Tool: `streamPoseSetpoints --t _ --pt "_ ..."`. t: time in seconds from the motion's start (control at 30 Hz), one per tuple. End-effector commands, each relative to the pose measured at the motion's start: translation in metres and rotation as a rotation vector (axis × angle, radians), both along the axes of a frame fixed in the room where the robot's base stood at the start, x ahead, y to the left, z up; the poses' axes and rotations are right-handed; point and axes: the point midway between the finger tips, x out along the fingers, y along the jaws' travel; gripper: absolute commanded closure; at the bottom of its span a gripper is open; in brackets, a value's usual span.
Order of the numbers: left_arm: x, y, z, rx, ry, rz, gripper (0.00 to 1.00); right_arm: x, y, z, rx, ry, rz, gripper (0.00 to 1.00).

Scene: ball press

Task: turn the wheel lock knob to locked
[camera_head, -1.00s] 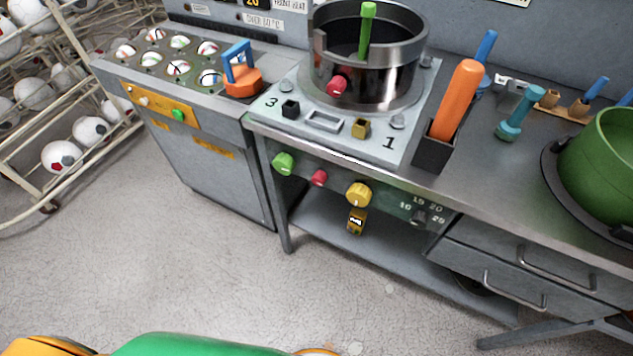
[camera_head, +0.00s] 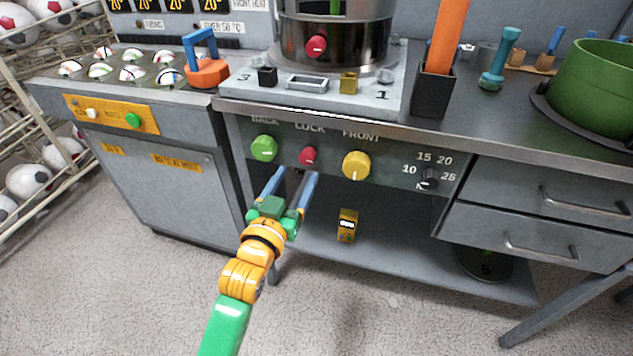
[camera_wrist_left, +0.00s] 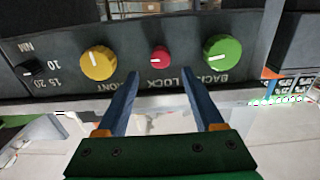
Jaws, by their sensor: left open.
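The red knob (camera_head: 308,156) labelled LOCK is on the dark front panel (camera_head: 385,161), between a green knob (camera_head: 264,148) marked BACK and a yellow knob (camera_head: 356,165) marked FRONT. My left gripper (camera_head: 293,176) is open and empty, its blue fingers pointing at the panel just below the red knob. In the left wrist view, which is upside down, the red knob (camera_wrist_left: 160,57) shows beyond the fingertips, roughly centred between them. The fingers look apart from it. My right gripper is out of view.
A small yellow device (camera_head: 347,226) stands on the shelf below the panel. A black dial (camera_head: 429,178) is farther right on the panel. Drawers with bar handles (camera_head: 540,249) are at the right. The floor in front is clear.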

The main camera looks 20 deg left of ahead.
Motion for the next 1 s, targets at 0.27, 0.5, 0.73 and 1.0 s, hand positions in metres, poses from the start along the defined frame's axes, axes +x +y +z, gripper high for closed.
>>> streamPoseSetpoints --t 0.27,0.5,0.73,1.0 --pt "0.051 -0.002 0.001 0.000 0.000 0.000 0.31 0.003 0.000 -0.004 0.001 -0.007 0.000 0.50" --pt "0.062 -0.002 0.002 0.000 0.002 0.000 0.31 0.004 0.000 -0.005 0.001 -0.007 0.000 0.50" --pt "0.062 -0.002 0.001 0.000 0.003 0.000 0.55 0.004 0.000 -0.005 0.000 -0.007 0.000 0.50" --pt "0.062 -0.002 0.001 0.001 0.003 -0.001 1.00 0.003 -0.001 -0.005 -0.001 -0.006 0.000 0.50"
